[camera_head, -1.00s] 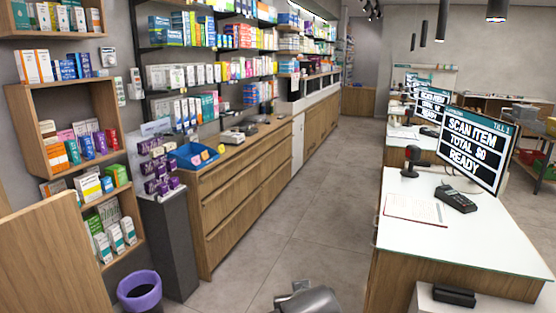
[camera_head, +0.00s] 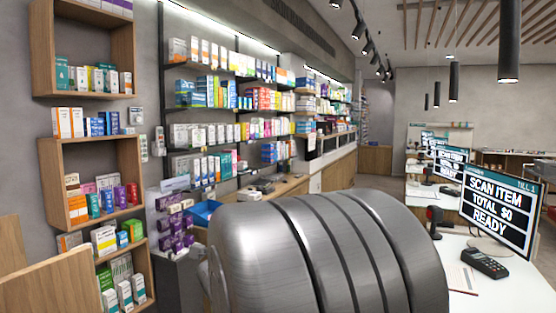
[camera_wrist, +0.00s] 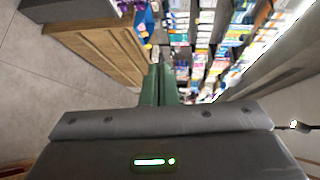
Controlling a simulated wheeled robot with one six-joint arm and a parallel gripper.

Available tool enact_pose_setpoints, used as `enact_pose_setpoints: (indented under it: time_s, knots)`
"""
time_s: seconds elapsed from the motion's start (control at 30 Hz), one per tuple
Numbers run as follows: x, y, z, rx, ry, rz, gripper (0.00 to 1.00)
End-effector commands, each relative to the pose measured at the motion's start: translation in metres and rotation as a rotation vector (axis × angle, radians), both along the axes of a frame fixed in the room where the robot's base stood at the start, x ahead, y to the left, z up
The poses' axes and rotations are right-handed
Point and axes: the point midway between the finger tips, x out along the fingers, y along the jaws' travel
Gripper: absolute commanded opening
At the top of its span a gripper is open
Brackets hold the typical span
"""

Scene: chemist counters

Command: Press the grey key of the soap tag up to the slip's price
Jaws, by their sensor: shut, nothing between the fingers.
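My gripper (camera_wrist: 160,70) shows in the wrist view with its two green fingers together, pointing toward the shelves, with nothing between them. Its fingers are not visible in the head view, where a large grey link of my arm fills the lower middle. Two small white wall units, (camera_head: 158,140) and (camera_head: 143,148), hang between the wooden boxes and the shelves; I cannot tell whether either is the soap tag. No grey key or price can be read. A paper sheet (camera_head: 462,278) lies on the right counter; I cannot tell if it is the slip.
Stocked shelves (camera_head: 212,110) and wooden wall boxes (camera_head: 45,165) line the left wall. A blue bin (camera_head: 203,212) stands by a purple display (camera_head: 172,225). The till screen (camera_head: 497,208) and card terminal (camera_head: 484,263) are on the right counter. My arm hides much of the aisle.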

Motion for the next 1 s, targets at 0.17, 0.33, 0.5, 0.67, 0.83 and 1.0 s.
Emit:
enact_pose_setpoints:
  time_s: [0.17, 0.33, 0.5, 0.67, 0.83, 1.0]
  knots:
    - [0.020, 0.070, 0.045, 0.387, 0.089, 0.062, 0.00]
    - [0.025, 0.111, 0.073, 0.632, 0.175, 0.117, 0.00]
    - [0.026, 0.127, 0.086, 0.734, 0.216, 0.144, 0.00]
    - [0.026, 0.128, 0.087, 0.746, 0.222, 0.144, 0.00]
    - [0.027, 0.128, 0.086, 0.743, 0.221, 0.144, 0.00]
    - [0.027, 0.128, 0.086, 0.742, 0.221, 0.143, 0.00]
